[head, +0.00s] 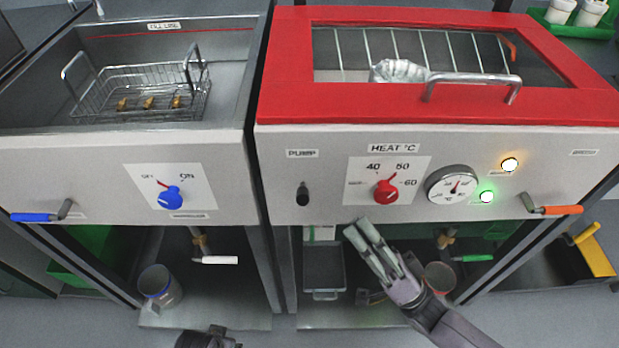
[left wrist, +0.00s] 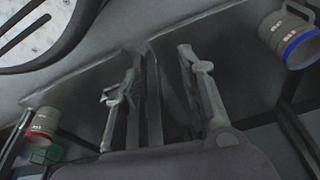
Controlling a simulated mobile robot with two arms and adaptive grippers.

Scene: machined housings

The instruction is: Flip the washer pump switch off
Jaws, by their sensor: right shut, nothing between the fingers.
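The pump switch (head: 302,195) is a small black toggle under the PUMP label (head: 302,154), on the front panel of the red-lidded washer (head: 345,197). I cannot tell its on or off position from its shape. A green lamp (head: 487,197) and an amber lamp (head: 510,164) glow on the panel's right side. My right gripper (head: 358,228) is shut and empty, below and right of the switch and apart from it in the picture. My left gripper, low at the bottom edge (head: 210,340), is mostly cut off; in the left wrist view (left wrist: 160,70) its fingers are spread.
A red heat knob (head: 386,191) and dial gauge (head: 452,185) sit right of the switch. An orange-handled valve (head: 560,210) sticks out at right. The left tank (head: 100,165) has a blue knob (head: 170,198) and wire basket (head: 135,92). A blue-banded cup (head: 160,285) stands below.

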